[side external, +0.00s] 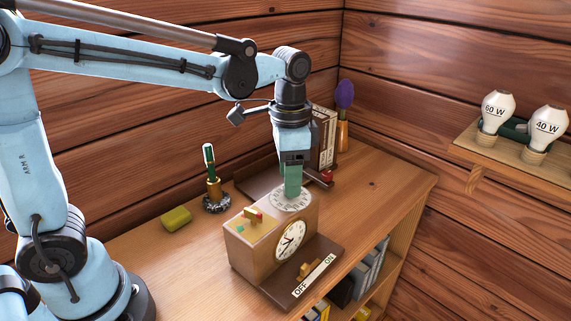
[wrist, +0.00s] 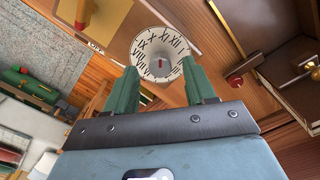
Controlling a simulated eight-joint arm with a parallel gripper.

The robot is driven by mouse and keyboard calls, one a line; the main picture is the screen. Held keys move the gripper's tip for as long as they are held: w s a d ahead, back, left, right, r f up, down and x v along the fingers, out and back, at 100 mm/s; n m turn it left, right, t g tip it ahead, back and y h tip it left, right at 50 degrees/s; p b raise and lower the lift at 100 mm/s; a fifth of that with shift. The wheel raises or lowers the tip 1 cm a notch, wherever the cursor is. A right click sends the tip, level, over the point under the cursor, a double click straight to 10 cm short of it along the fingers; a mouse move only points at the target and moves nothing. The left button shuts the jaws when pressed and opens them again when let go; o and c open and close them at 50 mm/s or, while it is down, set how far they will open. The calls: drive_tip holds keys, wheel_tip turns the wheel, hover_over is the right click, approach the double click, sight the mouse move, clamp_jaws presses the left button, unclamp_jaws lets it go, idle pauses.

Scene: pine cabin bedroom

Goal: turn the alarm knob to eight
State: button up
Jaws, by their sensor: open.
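The wooden alarm clock (side external: 252,250) stands on the desk, with a white clock face (side external: 290,241) on its front. On its top is a pale round dial (side external: 278,203). In the wrist view the dial (wrist: 137,52) bears Roman numerals, with XII at its upper right. At its middle is the grey alarm knob (wrist: 160,70) with a small red mark; which numeral it points at I cannot tell. My gripper (side external: 291,192) points down over the dial. Its green fingers (wrist: 161,85) are open, one on each side of the knob; contact cannot be told.
A lever (side external: 306,270) sits by an OFF/ON plate in front of the clock. A yellow-green block (side external: 175,218) and a green-handled tool in a stand (side external: 214,188) are left. Books (side external: 324,135) stand behind. Bulbs (side external: 497,108) sit on a right shelf. The desk's right side is clear.

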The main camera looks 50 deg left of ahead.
drive_tip(key=shift+f, duration=0.75)
clamp_jaws()
